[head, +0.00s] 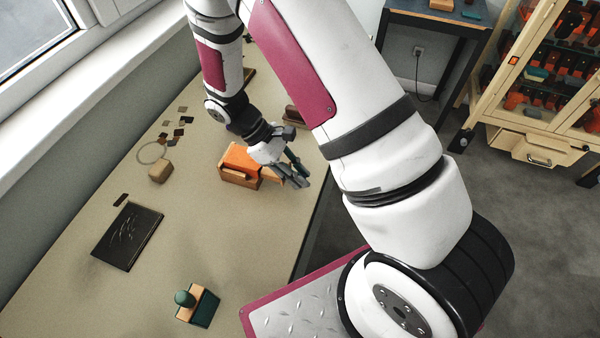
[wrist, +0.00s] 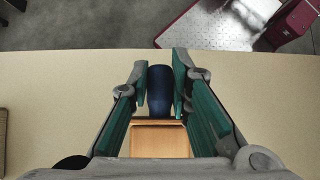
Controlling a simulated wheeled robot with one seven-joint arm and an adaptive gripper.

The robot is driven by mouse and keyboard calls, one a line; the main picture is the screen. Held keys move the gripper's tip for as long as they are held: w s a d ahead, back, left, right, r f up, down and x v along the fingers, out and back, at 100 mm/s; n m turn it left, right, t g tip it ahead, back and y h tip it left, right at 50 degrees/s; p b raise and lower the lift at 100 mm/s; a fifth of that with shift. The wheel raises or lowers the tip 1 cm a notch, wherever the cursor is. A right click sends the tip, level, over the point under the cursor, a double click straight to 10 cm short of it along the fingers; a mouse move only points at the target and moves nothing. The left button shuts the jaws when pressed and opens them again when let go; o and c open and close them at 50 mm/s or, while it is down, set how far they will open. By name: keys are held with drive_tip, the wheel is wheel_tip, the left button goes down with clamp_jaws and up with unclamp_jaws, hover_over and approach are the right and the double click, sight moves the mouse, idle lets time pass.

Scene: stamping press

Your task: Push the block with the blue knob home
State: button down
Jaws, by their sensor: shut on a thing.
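The blue knob (wrist: 160,90) stands between the two fingers of my gripper (wrist: 160,85) in the wrist view. My gripper is shut on it. A wooden block (wrist: 160,138) lies directly behind the knob, towards the wrist. In the head view, my gripper (head: 299,176) is at the right side of an orange housing (head: 238,158) near the table's right edge. The knob is hidden by the fingers there, and I cannot tell how far the block sits inside the housing.
A green-knobbed stamp-like piece (head: 204,306) stands at the front of the table (head: 175,235). A dark plate (head: 128,237), a tan block (head: 160,171) and several small chips lie to the left. A brown piece (head: 294,115) is behind my gripper. The table's middle is clear.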

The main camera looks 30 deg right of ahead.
idle(0.3)
drive_tip(key=shift+s+d+r+p, duration=0.3)
drive_tip(key=shift+s+d+p, duration=0.1)
drive_tip(key=shift+p, duration=0.05)
drive_tip(key=shift+w+a+b, duration=1.65)
drive_tip(key=shift+w+a, duration=0.8)
idle(1.6)
drive_tip(key=c, duration=1.4)
unclamp_jaws()
